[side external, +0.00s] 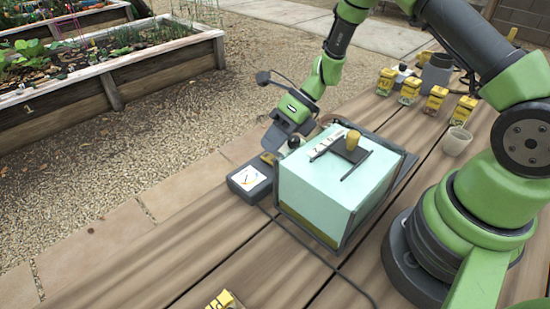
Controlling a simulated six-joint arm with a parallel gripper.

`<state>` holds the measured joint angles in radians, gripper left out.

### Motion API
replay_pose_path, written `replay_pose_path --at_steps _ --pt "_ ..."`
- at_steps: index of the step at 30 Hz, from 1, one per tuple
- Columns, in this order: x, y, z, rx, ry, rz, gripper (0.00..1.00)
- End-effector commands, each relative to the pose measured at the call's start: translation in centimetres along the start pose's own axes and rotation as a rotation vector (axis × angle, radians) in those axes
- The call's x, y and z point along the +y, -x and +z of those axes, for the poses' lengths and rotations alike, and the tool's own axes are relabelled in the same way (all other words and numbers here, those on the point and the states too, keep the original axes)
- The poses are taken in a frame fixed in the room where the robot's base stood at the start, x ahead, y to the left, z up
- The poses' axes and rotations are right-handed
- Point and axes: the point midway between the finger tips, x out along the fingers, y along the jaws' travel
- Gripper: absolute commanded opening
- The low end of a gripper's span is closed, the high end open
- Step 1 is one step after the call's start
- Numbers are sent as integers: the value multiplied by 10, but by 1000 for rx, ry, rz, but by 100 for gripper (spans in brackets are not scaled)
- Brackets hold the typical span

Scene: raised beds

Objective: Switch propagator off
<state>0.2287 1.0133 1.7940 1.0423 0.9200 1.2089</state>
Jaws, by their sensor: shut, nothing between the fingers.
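The propagator (325,185) is a box with a pale green translucent cover in a dark frame, standing on the wooden table. A yellow knob and a white strip sit on its top. A dark control box (249,182) with a white face stands against its left side, and a dark cable runs along the table nearby. My gripper (271,154) is shut and points down, just behind the control box and at the propagator's far left corner. Its fingertips are small and partly hidden there, so I cannot tell whether they touch anything. No switch position is readable.
Several small yellow-topped containers (434,99) stand at the back right with a grey pot (437,71). A beige cup (456,142) is right of the propagator. Another yellow item (224,300) lies at the front edge. The table front left is clear.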

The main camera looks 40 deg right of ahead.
Motion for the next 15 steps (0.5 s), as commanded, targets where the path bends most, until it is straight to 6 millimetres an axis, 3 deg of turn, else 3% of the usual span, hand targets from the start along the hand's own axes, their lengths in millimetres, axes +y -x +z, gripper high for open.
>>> replay_pose_path --at_steps 15 --pt "-3 -4 -3 0 -2 0 0"
